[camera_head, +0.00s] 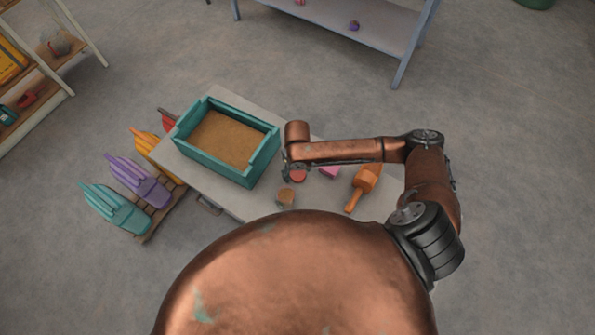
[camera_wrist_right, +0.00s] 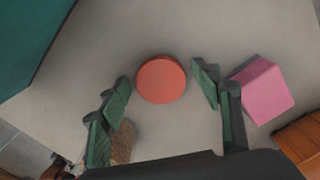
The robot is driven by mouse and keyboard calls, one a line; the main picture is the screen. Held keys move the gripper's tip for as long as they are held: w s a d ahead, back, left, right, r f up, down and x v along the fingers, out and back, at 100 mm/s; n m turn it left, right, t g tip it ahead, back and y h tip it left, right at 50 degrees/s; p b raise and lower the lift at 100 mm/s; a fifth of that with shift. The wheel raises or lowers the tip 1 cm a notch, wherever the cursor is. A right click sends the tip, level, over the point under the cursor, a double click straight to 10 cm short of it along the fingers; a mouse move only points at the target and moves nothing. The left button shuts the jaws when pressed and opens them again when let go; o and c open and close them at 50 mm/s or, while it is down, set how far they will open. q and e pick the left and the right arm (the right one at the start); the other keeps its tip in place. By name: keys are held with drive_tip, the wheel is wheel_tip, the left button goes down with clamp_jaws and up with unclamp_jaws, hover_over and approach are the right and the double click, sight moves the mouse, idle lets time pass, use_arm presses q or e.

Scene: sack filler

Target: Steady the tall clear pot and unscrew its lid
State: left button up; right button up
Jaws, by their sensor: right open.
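A round red-orange disc (camera_wrist_right: 161,79), seen from straight above, lies between the fingers of my right gripper (camera_wrist_right: 160,87). It looks like a lid, but no clear pot wall shows under it. In the head view the red top (camera_head: 299,176) is partly hidden by my right gripper (camera_head: 290,170). The right gripper is open, pointing down over the table, with gaps to both sides of the disc. A small tan-brown round piece (camera_head: 285,197) stands nearer me; it shows partly behind one finger in the wrist view (camera_wrist_right: 122,146). My left gripper is not in view.
A teal box of sand (camera_head: 250,178) stands left on the grey table (camera_head: 235,203). A pink block (camera_wrist_right: 264,90) and an orange scoop-like tool (camera_head: 365,183) lie to the right. Shelves stand behind.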

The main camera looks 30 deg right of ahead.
sight(297, 173)
drive_tip(key=shift+r, duration=0.1)
wheel_tip(297, 173, up, 12)
drive_tip(key=p, duration=0.1)
idle(0.5)
drive_tip(key=shift+r, duration=0.1)
